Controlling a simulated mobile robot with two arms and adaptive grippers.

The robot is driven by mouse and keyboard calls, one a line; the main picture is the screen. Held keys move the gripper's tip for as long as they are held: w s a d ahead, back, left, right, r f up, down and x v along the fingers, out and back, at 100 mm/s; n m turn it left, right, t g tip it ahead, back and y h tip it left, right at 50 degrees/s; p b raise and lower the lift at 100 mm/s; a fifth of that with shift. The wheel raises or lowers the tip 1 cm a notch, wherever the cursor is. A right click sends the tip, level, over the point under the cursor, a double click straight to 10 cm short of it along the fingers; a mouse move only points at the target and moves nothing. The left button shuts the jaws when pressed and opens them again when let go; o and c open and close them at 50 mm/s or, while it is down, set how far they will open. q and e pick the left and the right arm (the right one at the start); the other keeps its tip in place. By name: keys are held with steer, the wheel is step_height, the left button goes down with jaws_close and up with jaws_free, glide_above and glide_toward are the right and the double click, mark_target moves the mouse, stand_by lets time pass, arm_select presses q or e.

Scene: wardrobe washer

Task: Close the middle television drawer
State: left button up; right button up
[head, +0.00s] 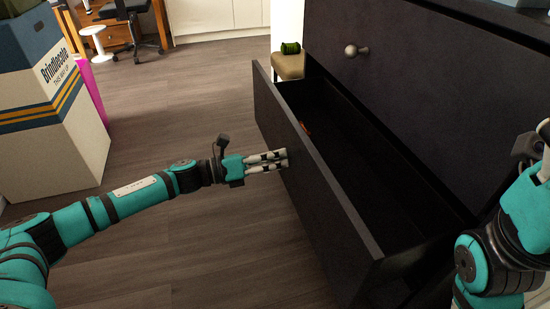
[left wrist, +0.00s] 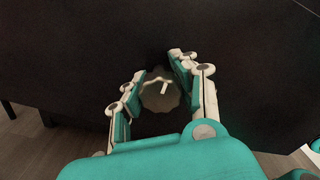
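The dark drawer (head: 318,172) is pulled well out from the black cabinet in the head view. Its inside is mostly bare, with a small red-orange thing (head: 305,127) near the front panel. My left gripper (head: 284,159) is at the outer face of that panel. In the left wrist view its fingers (left wrist: 157,66) are spread either side of a round pale metal knob (left wrist: 160,95); firm contact is not visible. My right gripper (head: 543,150) is partly cut off at the right edge, and its fingers cannot be made out.
A closed drawer above has a round metal knob (head: 356,50). A beige stool (head: 288,66) with a green roll (head: 290,48) stands beyond the open drawer. Stacked boxes (head: 50,110) stand at the left. The wooden floor (head: 190,110) between is clear.

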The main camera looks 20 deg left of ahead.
arm_select(q)
jaws_close()
